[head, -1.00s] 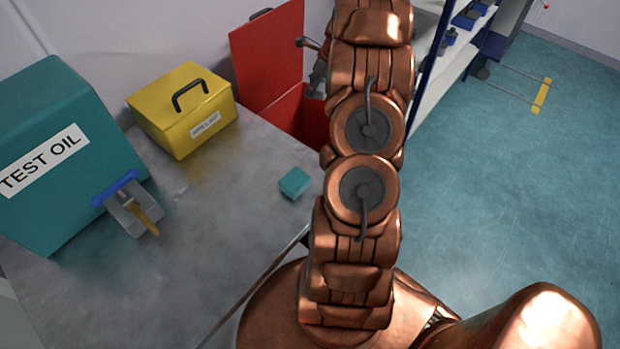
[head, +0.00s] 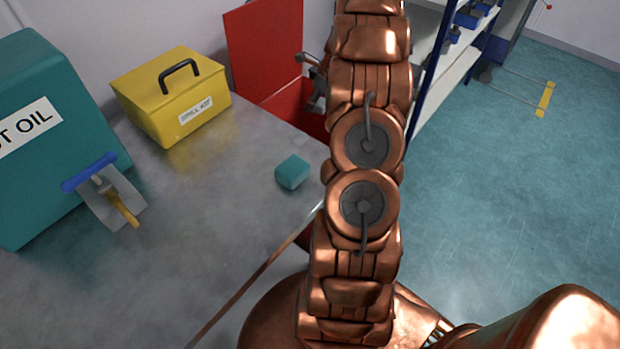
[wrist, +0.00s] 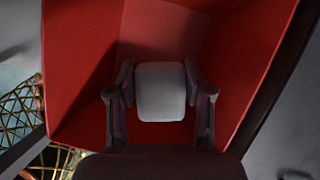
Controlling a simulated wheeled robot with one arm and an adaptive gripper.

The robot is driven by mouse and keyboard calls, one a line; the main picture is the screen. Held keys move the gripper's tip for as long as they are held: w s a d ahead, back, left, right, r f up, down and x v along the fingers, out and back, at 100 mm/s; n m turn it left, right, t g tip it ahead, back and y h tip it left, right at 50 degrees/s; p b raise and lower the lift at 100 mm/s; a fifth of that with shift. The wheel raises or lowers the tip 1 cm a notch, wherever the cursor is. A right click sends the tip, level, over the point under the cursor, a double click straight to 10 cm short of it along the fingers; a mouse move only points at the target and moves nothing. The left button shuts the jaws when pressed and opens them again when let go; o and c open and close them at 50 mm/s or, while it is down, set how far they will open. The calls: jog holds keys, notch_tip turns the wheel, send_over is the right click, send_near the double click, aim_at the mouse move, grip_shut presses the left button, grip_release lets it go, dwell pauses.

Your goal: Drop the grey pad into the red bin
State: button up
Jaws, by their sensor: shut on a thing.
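The grey pad (wrist: 160,92) is between the fingers of my gripper (wrist: 160,96) in the wrist view, and the gripper is shut on it. Behind and around the pad, the wrist view shows the inside of the red bin (wrist: 80,60), so the pad is over or within its opening. How deep it sits I cannot tell. In the head view the red bin (head: 284,106) stands past the table's far end with its red lid (head: 263,42) raised.
A shelf unit (head: 440,75) stands right of the bin. The teal floor (head: 500,200) at right is open.

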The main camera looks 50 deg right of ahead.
jog(key=shift+f+b, duration=0.85)
jog(key=shift+f, duration=0.45)
jog(key=o, duration=1.2)
jog(key=v, duration=1.2)
